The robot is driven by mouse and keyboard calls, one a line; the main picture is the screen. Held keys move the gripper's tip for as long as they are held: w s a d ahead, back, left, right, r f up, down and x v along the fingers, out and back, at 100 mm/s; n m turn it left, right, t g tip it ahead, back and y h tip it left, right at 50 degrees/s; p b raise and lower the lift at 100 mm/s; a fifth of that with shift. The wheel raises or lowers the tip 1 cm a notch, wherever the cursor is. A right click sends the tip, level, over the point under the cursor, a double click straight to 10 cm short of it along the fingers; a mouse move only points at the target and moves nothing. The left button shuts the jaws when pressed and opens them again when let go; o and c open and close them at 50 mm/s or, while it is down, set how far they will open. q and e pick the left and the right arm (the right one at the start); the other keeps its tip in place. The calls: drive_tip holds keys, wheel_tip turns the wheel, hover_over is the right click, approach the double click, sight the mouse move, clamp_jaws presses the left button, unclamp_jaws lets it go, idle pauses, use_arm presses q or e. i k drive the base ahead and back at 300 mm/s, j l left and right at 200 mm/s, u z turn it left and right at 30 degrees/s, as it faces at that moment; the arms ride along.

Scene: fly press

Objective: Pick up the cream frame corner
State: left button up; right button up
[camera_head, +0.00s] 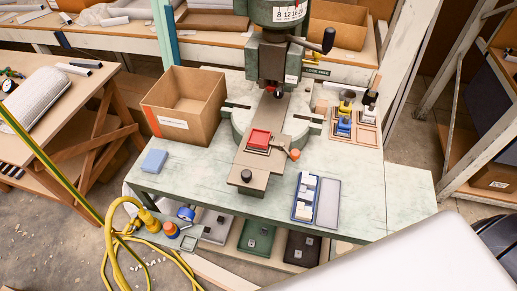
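A small blue box (294,214) stands open on the front right of the pale green bench. Several whitish pieces (306,196) lie in it; they are too small to tell whether one is the cream frame corner. Its grey lid or a flat grey tray (328,203) lies beside it on the right. The fly press (272,62) stands at the back middle of the bench, with a red block (259,138) on its brown slide plate (246,159). Neither of my grippers is in view.
An open cardboard box (185,105) stands at the bench's back left, and a blue block (154,161) lies near its left edge. A wooden tray (367,137) with small coloured items sits at right. The bench (380,205) is clear at front right.

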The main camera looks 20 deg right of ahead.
sight(304, 212)
drive_tip(key=z, duration=1.1)
